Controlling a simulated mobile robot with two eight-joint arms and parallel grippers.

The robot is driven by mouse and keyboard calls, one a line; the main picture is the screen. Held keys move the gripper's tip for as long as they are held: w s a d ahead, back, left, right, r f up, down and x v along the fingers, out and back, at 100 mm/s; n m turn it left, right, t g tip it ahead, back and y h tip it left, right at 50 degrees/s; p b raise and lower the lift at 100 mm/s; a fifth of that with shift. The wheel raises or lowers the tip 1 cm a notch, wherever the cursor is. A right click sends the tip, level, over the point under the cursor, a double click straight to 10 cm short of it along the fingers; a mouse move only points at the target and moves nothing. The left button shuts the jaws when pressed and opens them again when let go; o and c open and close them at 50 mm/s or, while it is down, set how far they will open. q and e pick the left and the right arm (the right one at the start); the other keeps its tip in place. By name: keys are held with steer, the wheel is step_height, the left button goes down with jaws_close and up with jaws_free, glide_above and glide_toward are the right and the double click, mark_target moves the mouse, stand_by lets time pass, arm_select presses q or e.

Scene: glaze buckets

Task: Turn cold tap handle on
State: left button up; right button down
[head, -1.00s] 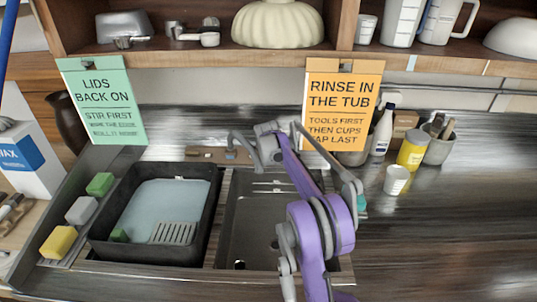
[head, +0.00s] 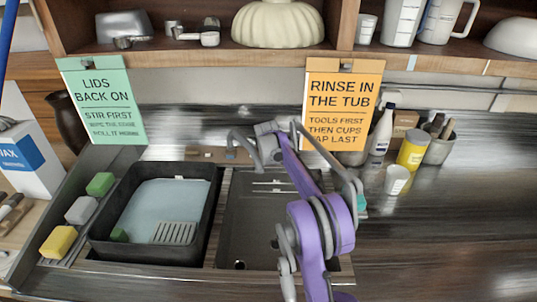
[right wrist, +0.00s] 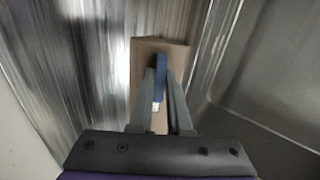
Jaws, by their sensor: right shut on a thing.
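The cold tap handle (right wrist: 161,76), a narrow blue bar, sits over a brown wooden ledge (right wrist: 148,50) in the right wrist view. My right gripper (right wrist: 161,88) is shut on this bar, with one grey finger on each side of it. In the head view my purple right arm reaches over the sink, and its wrist is by the ledge (head: 205,153) behind the basin. The grey curved tap spout (head: 232,138) rises just left of my wrist. The handle is too small and covered to make out there. My left gripper is not in view.
The metal sink basin (head: 243,215) lies under my right arm. A black tub (head: 108,245) with pale blue liquid stands left of it. An orange sign (head: 342,100) hangs close behind the arm. Cups and bottles stand at the right. The right front counter (head: 450,235) is clear.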

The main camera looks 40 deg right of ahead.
steer(key=n, duration=1.4)
steer(key=shift+w+r, duration=0.1)
steer(key=shift+w, duration=0.05)
steer(key=shift+n, duration=0.3)
stand_by(0.3)
steer(key=c, duration=0.9)
jaws_free()
steer(key=shift+o, duration=0.2)
steer(key=v, duration=1.1)
